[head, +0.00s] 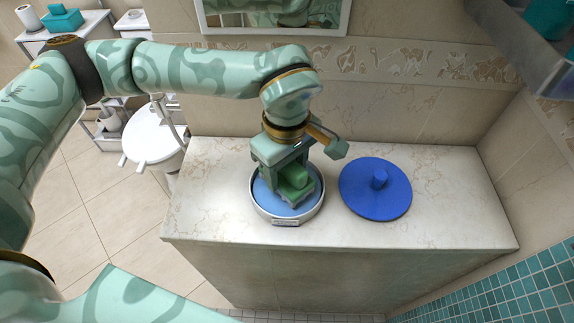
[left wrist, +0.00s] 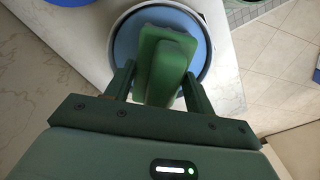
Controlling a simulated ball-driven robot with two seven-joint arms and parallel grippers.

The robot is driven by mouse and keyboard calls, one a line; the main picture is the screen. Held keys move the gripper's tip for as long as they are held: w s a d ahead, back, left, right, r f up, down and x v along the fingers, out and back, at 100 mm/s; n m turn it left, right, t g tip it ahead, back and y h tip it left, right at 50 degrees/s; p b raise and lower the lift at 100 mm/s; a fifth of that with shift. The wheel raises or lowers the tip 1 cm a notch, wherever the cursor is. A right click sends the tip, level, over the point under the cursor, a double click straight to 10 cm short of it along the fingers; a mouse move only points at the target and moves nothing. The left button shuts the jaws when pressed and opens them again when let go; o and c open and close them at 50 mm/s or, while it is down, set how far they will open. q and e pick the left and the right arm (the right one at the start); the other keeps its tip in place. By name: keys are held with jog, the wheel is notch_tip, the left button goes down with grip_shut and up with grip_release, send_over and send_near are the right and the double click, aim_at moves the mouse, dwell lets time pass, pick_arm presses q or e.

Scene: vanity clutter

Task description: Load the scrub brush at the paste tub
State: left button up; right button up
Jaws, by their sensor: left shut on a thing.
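The scrub brush (head: 295,181) has a green handle, with a grey strip below it. My left gripper (head: 283,178) is shut on the brush from above and holds it over the paste tub. The paste tub (head: 260,208) is round and white-rimmed, with blue paste (head: 263,196) inside. The brush's underside is hidden, so I cannot tell whether it touches the paste. In the left wrist view the green brush (left wrist: 163,62) sits between the two fingers, with the tub rim (left wrist: 233,88) around it. My right gripper is not in view.
A round blue lid (head: 392,204) with a knob lies on the counter, right of the tub. The marble counter (head: 455,205) is clear at the right. A mirror (head: 350,18) hangs behind, and a shelf (head: 500,30) juts in at upper right. A toilet (head: 153,142) stands at left.

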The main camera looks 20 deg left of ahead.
pick_arm(q)
jog(key=shift+f, duration=0.55)
dwell(1.2)
jog(key=shift+r+p, duration=2.2)
jog(key=shift+r, duration=1.4)
jog(key=shift+f, duration=0.1)
